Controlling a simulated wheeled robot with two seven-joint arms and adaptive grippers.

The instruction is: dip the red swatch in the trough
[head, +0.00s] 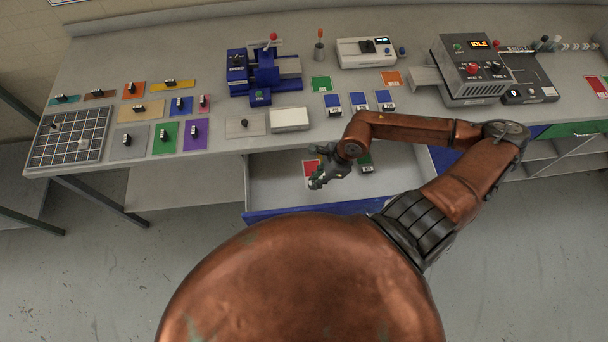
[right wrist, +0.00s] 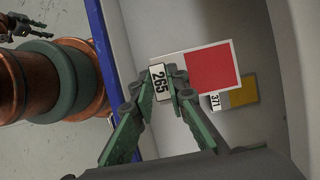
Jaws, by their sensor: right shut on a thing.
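The red swatch (head: 311,167) has a white border and a tab marked 265; it is at the open drawer (head: 265,185) under the bench. In the right wrist view the red swatch (right wrist: 212,68) shows large, and my right gripper (right wrist: 163,84) is shut on its tab. In the head view my right gripper (head: 318,182) is over the drawer, partly hiding the swatch. I cannot tell whether the swatch touches the drawer floor. What looks like my left gripper (right wrist: 22,25) shows at the wrist view's corner, its jaws unclear. I cannot clearly pick out a trough.
A green swatch (head: 366,160) lies in the drawer; a yellow swatch (right wrist: 243,92) is behind the red one. On the bench stand a blue machine (head: 262,75) with a red-knobbed lever, a white block (head: 289,119), a grey control unit (head: 470,70) and several coloured swatches.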

